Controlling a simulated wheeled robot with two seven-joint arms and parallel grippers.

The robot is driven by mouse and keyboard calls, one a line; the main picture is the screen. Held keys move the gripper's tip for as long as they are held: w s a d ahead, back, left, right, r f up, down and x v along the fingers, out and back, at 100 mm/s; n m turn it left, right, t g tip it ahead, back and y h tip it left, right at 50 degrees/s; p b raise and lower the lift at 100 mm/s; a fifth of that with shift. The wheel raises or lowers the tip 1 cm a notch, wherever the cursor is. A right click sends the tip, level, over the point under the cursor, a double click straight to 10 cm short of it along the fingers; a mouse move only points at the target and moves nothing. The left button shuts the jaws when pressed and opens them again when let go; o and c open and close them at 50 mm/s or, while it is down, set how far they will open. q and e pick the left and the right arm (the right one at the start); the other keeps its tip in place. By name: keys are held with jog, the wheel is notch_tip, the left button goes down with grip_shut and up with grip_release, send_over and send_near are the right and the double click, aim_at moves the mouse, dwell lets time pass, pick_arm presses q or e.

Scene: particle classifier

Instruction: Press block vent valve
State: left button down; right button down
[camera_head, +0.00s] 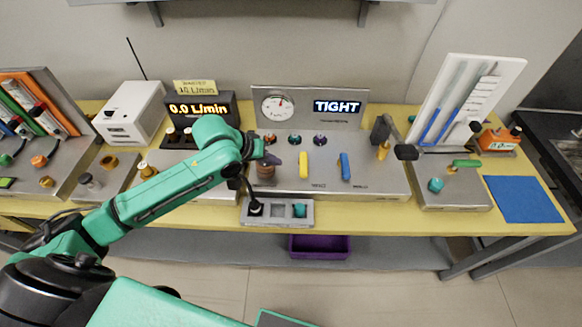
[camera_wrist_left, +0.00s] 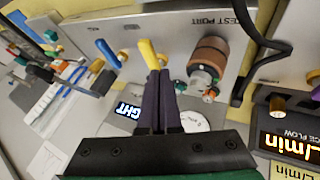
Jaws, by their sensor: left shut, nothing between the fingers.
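The grey panel (camera_head: 378,180) in the middle of the bench carries a yellow valve handle (camera_head: 304,165) and a blue valve handle (camera_head: 345,167). I cannot read their labels well enough to tell which is the block vent valve. My left gripper (camera_head: 274,159) is shut and empty above the panel, left of the yellow handle in the head view. In the left wrist view the closed fingertips (camera_wrist_left: 158,73) appear beside the lower end of the yellow handle (camera_wrist_left: 148,54); contact is unclear. The blue handle (camera_wrist_left: 108,52) is farther left there. My right gripper is not in view.
A copper-brown test port (camera_wrist_left: 208,58) stands close beside the fingers, with a black hose (camera_wrist_left: 262,62) near it. A gauge (camera_head: 278,106) and a TIGHT display (camera_head: 338,107) stand behind. A small grey tray (camera_head: 278,221) sits in front.

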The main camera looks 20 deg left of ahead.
aim_at(303, 166)
pick_arm(q)
jog(key=p+x, duration=0.1)
jog(key=x, duration=0.9)
dwell(0.4)
